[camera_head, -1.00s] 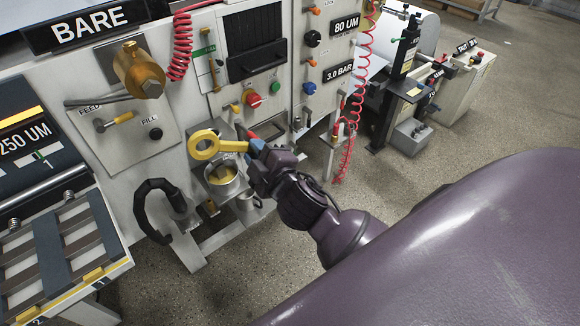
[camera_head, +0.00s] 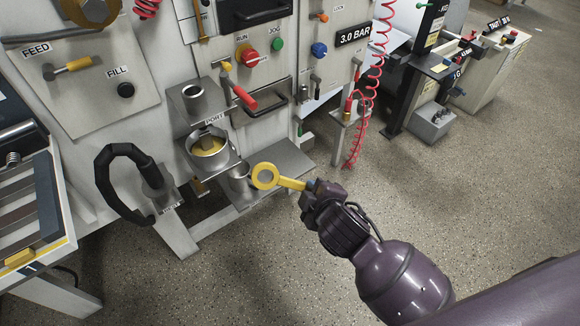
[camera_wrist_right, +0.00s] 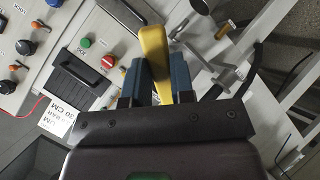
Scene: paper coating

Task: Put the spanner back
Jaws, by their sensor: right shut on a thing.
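A yellow spanner (camera_head: 279,179) with a round ring end is held in my right gripper (camera_head: 312,187), in front of the machine's lower shelves. The ring points left in the head view, and the handle end is in the jaws. In the right wrist view the spanner (camera_wrist_right: 155,52) stands between the two blue fingers of the right gripper (camera_wrist_right: 157,82), which are shut on it. The ring end is hard to make out there. My left gripper is in neither view.
A metal cup with yellowish contents (camera_head: 208,148) stands on the port shelf, left of the spanner. An empty-looking cup (camera_head: 239,178) is on a lower shelf. A red-handled lever (camera_head: 243,98) juts out above. A black hose (camera_head: 122,172) loops at left. Open floor (camera_head: 225,280) lies in front.

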